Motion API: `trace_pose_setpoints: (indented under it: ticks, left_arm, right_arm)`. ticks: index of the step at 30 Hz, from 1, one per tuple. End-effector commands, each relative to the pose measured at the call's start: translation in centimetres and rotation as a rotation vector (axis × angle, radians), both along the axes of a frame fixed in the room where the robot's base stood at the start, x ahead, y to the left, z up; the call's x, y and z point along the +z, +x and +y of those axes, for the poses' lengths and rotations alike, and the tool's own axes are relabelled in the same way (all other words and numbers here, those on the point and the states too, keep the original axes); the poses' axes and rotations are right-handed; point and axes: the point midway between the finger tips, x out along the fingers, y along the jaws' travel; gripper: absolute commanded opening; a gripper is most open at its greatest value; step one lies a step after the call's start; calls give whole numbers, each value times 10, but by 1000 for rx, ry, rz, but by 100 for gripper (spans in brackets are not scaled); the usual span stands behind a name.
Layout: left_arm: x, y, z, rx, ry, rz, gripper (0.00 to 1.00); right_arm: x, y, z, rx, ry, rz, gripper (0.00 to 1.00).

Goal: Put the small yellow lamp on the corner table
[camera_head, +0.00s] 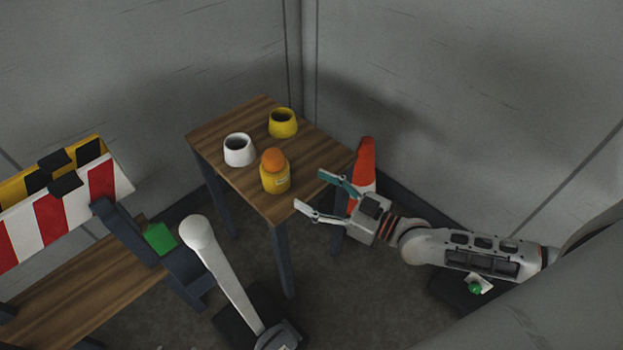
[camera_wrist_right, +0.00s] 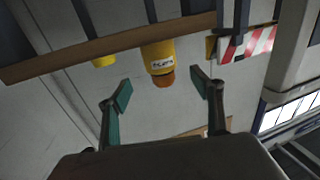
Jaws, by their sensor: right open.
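The small yellow lamp (camera_head: 275,180), with an orange top and a pale label, stands upright on the wooden corner table (camera_head: 230,187), near its front edge. In the right wrist view the lamp (camera_wrist_right: 158,58) appears upside down, its orange top between and beyond the fingertips. My right gripper (camera_head: 310,190) is open and empty, just right of the lamp by the table's front right corner. Its two fingers also show in the right wrist view (camera_wrist_right: 162,88), apart from the lamp. My left gripper is not in view.
A white pot (camera_head: 239,150) and a yellow pot (camera_head: 283,123) stand behind the lamp on the table. An orange and white cone (camera_head: 365,160) is right of the table. A striped barrier (camera_head: 65,205) stands at left. Grey walls close the corner behind.

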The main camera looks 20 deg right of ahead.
Motion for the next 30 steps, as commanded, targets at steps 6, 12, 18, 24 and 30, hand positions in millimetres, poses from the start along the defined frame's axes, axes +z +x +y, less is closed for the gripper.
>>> trace_pose_setpoints:
  ticks: [6, 12, 18, 24, 30]
  left_arm:
    - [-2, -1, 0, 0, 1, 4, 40]
    - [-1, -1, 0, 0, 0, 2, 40]
    - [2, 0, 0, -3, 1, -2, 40]
    - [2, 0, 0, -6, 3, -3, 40]
    - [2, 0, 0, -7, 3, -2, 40]
  right_arm:
    - [-6, -15, 14, 15, 3, 15, 66]
    - [-33, -76, 70, 42, -34, 86, 66]
    - [-73, -134, 71, -73, -173, 229, 66]
    - [-114, -184, 22, -236, -345, 401, 66]
    - [-129, -209, -7, -308, -428, 480, 66]
